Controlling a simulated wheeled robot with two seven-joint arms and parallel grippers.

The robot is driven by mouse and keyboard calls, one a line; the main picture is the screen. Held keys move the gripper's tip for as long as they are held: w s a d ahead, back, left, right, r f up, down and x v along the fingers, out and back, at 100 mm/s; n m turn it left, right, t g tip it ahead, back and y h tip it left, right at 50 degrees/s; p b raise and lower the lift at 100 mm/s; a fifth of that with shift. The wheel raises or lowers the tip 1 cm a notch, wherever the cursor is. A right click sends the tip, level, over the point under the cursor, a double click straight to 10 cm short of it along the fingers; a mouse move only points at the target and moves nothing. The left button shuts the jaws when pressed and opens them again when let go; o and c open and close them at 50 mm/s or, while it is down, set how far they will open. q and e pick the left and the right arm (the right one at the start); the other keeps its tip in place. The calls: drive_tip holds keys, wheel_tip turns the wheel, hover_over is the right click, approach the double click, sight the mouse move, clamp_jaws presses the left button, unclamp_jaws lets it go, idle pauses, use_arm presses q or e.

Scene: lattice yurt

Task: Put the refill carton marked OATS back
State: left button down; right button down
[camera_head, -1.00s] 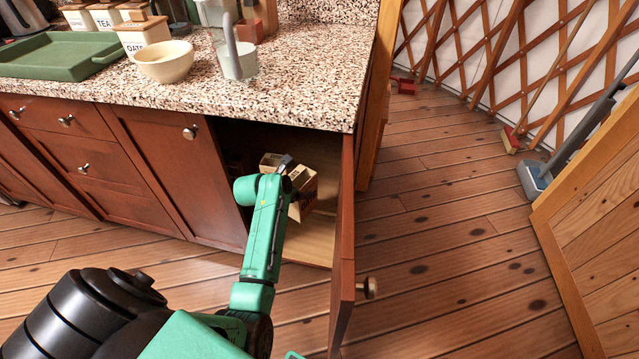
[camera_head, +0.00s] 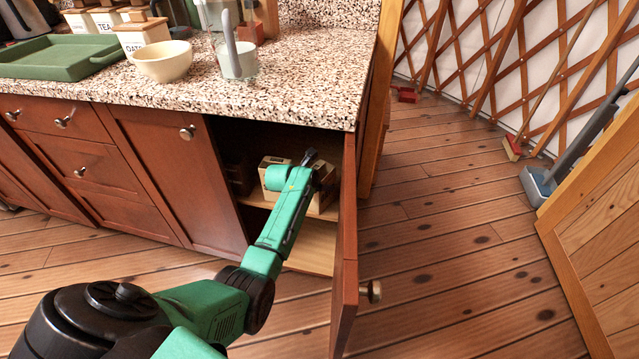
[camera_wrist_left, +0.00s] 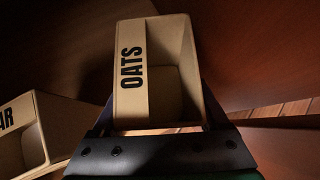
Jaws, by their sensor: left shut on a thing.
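The tan refill carton marked OATS (camera_wrist_left: 160,75) is between the fingers of my left gripper (camera_wrist_left: 160,112) in the left wrist view. My left gripper (camera_head: 318,170) is shut on it inside the open cabinet, over the shelf (camera_head: 258,200) in the head view. There, my gripper and arm hide most of the held carton. A second tan carton (camera_wrist_left: 35,130), its visible letters reading "AR", stands to the left in the left wrist view. I cannot tell whether the held carton touches the shelf. My right gripper is not in view.
The open cabinet door (camera_head: 345,250) stands close to the right of my left arm. The floor at right is mostly clear.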

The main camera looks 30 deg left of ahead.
use_arm(q)
unclamp_jaws()
drive_tip(key=p+v, duration=0.4)
drive_tip(key=v, duration=0.8)
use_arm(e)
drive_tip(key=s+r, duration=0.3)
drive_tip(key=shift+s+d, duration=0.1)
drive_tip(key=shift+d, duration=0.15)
use_arm(q)
drive_tip(key=shift+r, duration=0.15)
